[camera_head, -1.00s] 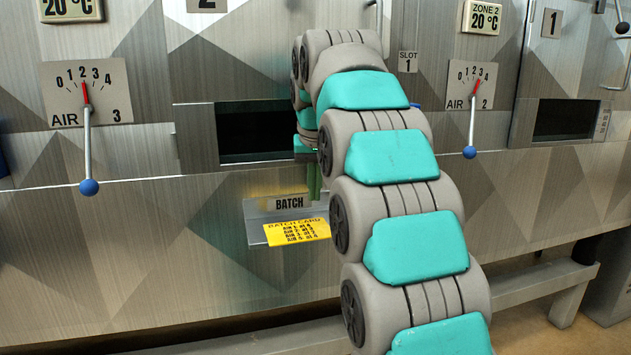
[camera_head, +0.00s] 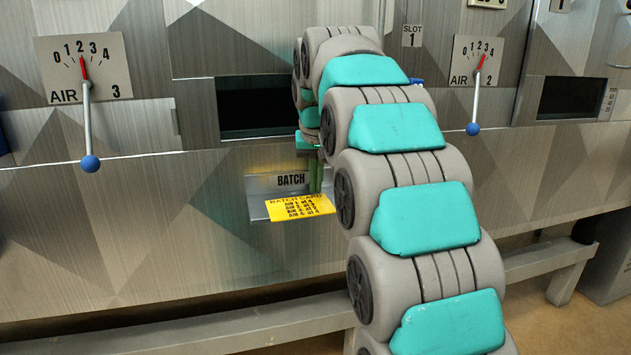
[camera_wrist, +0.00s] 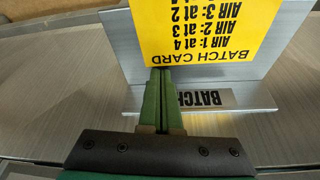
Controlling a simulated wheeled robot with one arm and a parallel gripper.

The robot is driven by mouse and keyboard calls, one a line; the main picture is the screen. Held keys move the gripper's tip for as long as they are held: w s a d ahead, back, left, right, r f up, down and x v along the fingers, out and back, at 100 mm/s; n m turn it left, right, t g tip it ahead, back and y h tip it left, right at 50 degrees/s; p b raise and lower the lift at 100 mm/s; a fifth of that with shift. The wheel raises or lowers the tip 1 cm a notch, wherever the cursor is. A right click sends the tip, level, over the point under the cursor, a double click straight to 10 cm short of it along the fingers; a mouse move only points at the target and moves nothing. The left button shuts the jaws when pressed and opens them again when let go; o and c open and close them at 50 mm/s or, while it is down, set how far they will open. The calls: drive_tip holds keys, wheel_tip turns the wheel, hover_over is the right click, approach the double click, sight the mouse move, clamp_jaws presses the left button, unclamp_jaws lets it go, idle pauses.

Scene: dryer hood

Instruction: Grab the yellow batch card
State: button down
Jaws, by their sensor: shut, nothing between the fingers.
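The yellow batch card (camera_head: 299,207) lies on a small metal holder (camera_head: 258,210) under a "BATCH" label (camera_head: 291,180) on the machine front. In the wrist view the card (camera_wrist: 205,30) appears upside down, with its title edge close to my fingertips. My gripper (camera_wrist: 161,70) has green fingers, which are shut with nothing between them. The fingertips overlap the card's title edge in the wrist view; I cannot tell whether they touch it. In the head view my gripper (camera_head: 316,178) points down just right of the label, partly hidden by my arm.
A dark slot opening (camera_head: 258,106) is above the holder. Air levers with blue knobs stick out at left (camera_head: 89,163) and right (camera_head: 472,129). A grey rail (camera_head: 200,335) runs low along the machine. The panel left of the holder is bare.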

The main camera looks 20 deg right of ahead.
drive_tip(key=shift+s+a, duration=0.1)
drive_tip(key=shift+s, duration=0.5)
